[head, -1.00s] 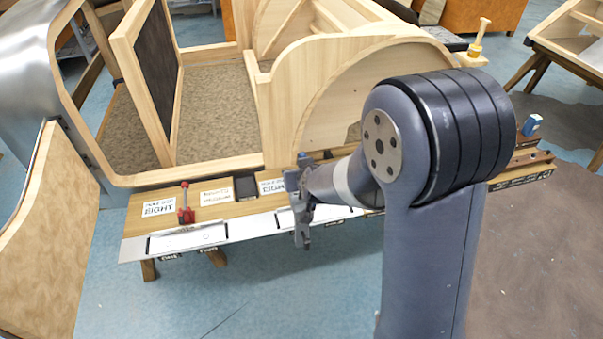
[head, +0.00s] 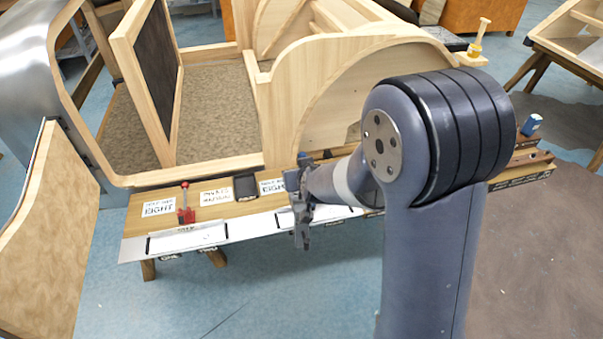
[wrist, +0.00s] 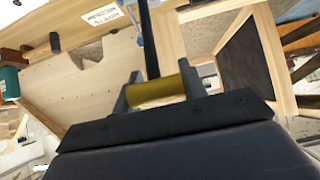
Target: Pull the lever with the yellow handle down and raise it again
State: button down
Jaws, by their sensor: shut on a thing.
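In the wrist view, my gripper (wrist: 157,92) is shut on the yellow handle (wrist: 156,92), which lies crosswise between its two fingers. A dark lever rod (wrist: 149,40) runs from the handle up toward the top of the view. In the head view, my gripper (head: 301,222) is at the front edge of the wooden bench, and my arm reaches in from the right. The yellow handle cannot be made out in the head view, where my gripper and wrist hide it. The lever's exact angle is hard to tell.
A red-knobbed lever (head: 186,205) stands on the bench (head: 133,219), left of my gripper. White label cards (head: 158,207) lie beside it. A metal strip (head: 160,246) runs along the front edge. A wooden body frame (head: 210,165) rises behind. Blue floor is clear in front.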

jog(key=shift+s+f, duration=0.2)
jog(key=shift+f, duration=0.25)
jog(key=c, duration=1.3)
grip_release()
jog(key=shift+o, duration=1)
jog(key=shift+w, duration=0.2)
jog(key=shift+o, duration=1.3)
jog(key=shift+w+r, duration=0.1)
jog(key=shift+r, duration=0.1)
jog(key=p+v, duration=0.3)
jog(key=v, duration=0.7)
jog(key=shift+s+r, duration=0.25)
jog(key=shift+s, duration=0.05)
jog(key=shift+d, duration=0.1)
jog(key=shift+c, duration=0.3)
